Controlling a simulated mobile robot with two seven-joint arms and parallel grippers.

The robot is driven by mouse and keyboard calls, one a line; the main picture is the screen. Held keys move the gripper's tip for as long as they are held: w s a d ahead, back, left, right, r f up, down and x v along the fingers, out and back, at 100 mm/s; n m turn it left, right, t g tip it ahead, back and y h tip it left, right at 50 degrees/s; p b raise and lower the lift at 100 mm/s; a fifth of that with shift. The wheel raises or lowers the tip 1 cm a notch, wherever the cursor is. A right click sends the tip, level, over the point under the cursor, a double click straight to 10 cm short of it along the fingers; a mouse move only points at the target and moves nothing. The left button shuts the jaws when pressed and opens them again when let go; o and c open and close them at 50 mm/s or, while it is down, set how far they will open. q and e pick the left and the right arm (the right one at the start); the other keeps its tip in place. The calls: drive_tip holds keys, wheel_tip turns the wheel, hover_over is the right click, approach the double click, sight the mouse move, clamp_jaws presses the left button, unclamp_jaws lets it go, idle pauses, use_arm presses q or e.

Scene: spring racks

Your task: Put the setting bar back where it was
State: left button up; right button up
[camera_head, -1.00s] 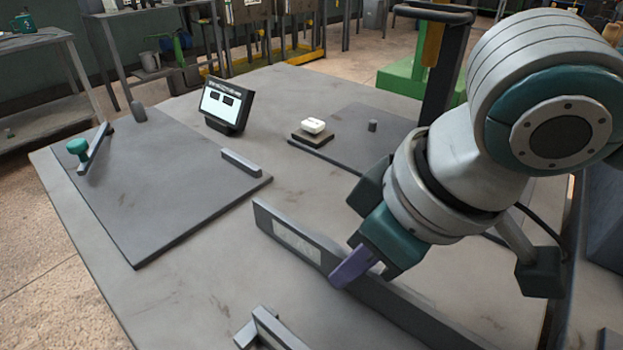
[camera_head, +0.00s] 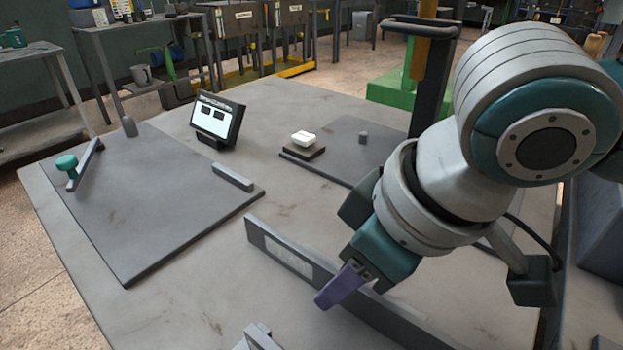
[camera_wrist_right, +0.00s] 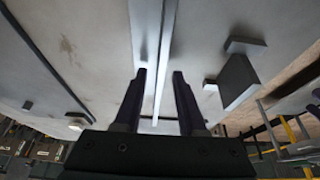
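A long grey bar (camera_head: 283,258) with a pale plate on its side stands on edge across the table; no other thing looks more like the setting bar, but I cannot be sure. It also shows in the right wrist view (camera_wrist_right: 152,35), running lengthwise between my fingers. My right gripper (camera_head: 335,292) is at the bar, its purple finger in front of the near side. In the wrist view my right gripper (camera_wrist_right: 159,73) has its fingers apart, with a gap beside the bar. Contact cannot be told. My left gripper is out of view.
A dark plate (camera_head: 150,205) with a green-knobbed lever (camera_head: 85,165) lies at left. A small display (camera_head: 216,120) and a white block (camera_head: 303,139) on a dark base stand behind. A grey bracket (camera_head: 258,338) is at the near edge. Bare table lies between.

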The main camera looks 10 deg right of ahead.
drive_tip(key=p+v, duration=0.3)
drive_tip(key=v, duration=0.8)
drive_tip(key=shift+r, duration=0.4)
drive_tip(key=s+a+r+t+y+p, duration=0.1)
drive_tip(key=s+a+r+y+p, duration=0.15)
drive_tip(key=a+r+p, duration=0.35)
drive_tip(key=s+d+m+g+h+p, duration=0.1)
drive_tip(key=s+d+m+h+p, duration=0.45)
drive_tip(key=s+d+p, duration=0.6)
wheel_tip(320, 180, up, 36)
drive_tip(key=w+d+p, duration=0.1)
drive_tip(key=w+p, duration=0.1)
drive_tip(key=p, duration=3.1)
drive_tip(key=shift+f, duration=0.15)
drive_tip(key=shift+w+d, duration=0.1)
